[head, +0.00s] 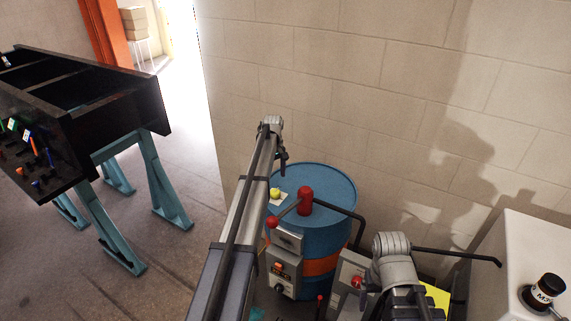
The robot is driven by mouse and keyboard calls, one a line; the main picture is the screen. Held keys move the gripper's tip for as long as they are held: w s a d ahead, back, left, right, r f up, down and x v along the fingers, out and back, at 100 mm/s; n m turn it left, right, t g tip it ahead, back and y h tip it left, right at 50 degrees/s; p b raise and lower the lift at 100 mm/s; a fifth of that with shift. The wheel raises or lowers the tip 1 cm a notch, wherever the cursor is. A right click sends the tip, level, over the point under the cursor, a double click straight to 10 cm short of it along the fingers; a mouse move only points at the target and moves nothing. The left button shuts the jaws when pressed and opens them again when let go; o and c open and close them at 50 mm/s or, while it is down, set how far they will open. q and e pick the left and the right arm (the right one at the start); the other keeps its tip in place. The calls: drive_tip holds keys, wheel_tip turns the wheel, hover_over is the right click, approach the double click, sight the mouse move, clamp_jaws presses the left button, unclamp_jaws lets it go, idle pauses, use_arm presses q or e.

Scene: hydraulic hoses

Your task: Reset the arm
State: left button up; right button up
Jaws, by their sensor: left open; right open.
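My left arm reaches up from the bottom middle. Its dark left gripper (282,158) hangs from the wrist in front of the block wall, above the blue drum, and it is open and empty. My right arm's grey wrist (390,247) is at the lower right. The dark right gripper (422,302) beside it is partly hidden and open, with nothing seen in it.
A blue drum (335,195) bears a red cylinder (305,200) and a yellow-green object (276,193). A grey control box (283,272) stands before it. A black workbench (120,115) is at left, a white cabinet (520,250) with a black jar (546,288) at right. Floor between is clear.

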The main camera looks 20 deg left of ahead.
sight(275, 191)
use_arm(q)
drive_tip(key=shift+f, duration=0.1)
wheel_tip(275, 191, down, 8)
drive_tip(key=b, duration=0.7)
drive_tip(key=shift+b, duration=0.4)
drive_tip(key=shift+r, duration=0.2)
drive_tip(key=shift+r, duration=0.1)
